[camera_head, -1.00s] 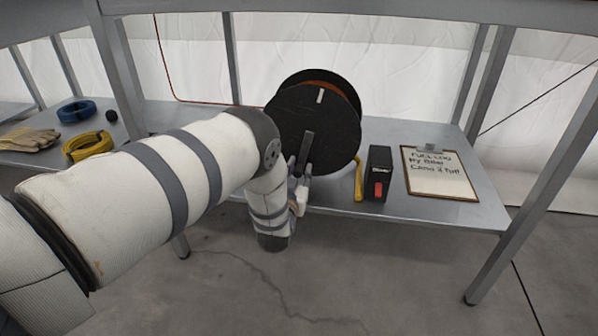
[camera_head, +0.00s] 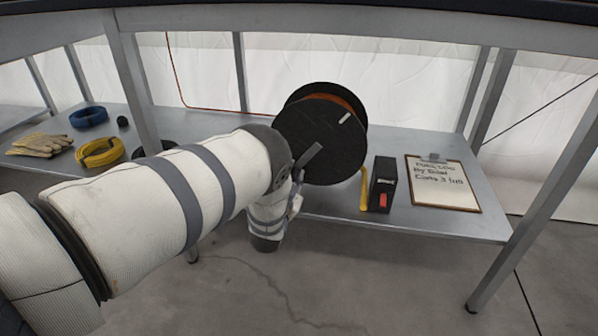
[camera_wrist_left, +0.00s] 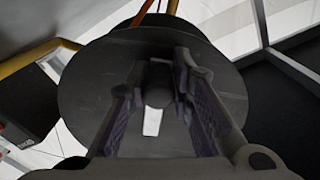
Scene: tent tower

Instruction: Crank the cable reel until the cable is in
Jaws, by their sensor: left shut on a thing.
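The cable reel (camera_head: 322,137) is a black drum standing on the shelf, with orange cable (camera_head: 340,101) wound between its discs. A white mark (camera_head: 345,118) sits at the upper right of its front disc. A grey crank arm (camera_head: 309,156) slants across the lower left of that disc. My left gripper (camera_head: 297,176) is at the crank's lower end, partly hidden by my arm. In the left wrist view my left gripper (camera_wrist_left: 164,80) has its fingers on both sides of the dark crank handle (camera_wrist_left: 158,92), with the reel disc (camera_wrist_left: 85,85) behind. My right gripper is not in view.
A thin orange cable (camera_head: 215,108) runs along the back left of the reel. Right of it are a yellow strip (camera_head: 364,189), a black box with a red switch (camera_head: 382,184) and a clipboard (camera_head: 443,184). Gloves (camera_head: 40,145) and coils (camera_head: 100,152) lie left. Shelf posts stand either side.

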